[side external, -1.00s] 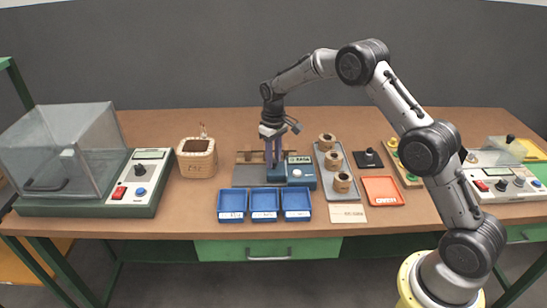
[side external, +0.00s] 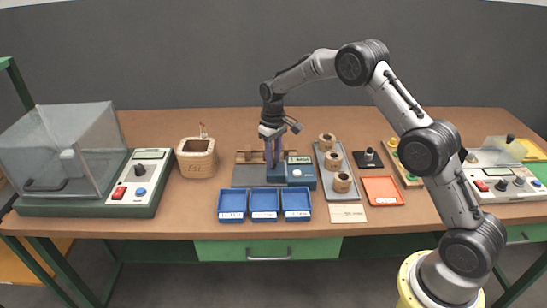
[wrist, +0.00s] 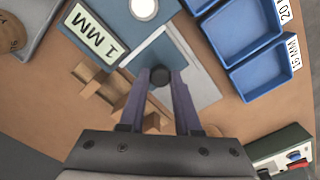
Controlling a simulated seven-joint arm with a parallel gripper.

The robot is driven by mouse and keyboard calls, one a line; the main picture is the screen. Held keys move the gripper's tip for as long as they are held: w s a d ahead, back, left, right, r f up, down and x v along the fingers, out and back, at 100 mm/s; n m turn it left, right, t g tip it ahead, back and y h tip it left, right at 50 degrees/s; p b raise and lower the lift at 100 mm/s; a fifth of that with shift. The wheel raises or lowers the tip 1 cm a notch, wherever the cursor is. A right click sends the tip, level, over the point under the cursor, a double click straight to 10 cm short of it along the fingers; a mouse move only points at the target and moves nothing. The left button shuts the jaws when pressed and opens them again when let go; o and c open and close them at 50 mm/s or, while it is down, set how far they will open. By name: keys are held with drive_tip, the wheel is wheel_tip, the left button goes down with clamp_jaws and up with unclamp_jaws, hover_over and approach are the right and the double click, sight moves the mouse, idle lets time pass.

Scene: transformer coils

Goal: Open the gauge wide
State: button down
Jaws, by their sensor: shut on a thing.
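The gauge is a blue block (side external: 301,178) with a display and a round white button, beside a grey plate (side external: 250,176) at the middle of the bench. In the wrist view its display (wrist: 92,33) reads 1 MM, and a black knob (wrist: 160,77) stands on the blue part. My gripper (side external: 273,166) points down over the gauge. In the wrist view, the fingertips of my gripper (wrist: 160,73) are on either side of the knob and shut on it. The knob's lower part is hidden.
Three blue trays (side external: 264,217) stand in front of the gauge. A wooden rack (side external: 250,156) lies close behind it. A grey tray with three coils (side external: 342,182) is just right, then an orange tray (side external: 382,201). A woven basket (side external: 197,172) is left.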

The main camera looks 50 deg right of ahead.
drive_tip(key=w+a, duration=0.6)
drive_tip(key=shift+w+a+r, duration=0.1)
drive_tip(key=shift+w, duration=0.05)
drive_tip(key=c, duration=0.6)
unclamp_jaws()
wheel_tip(320, 180, up, 14)
idle(0.3)
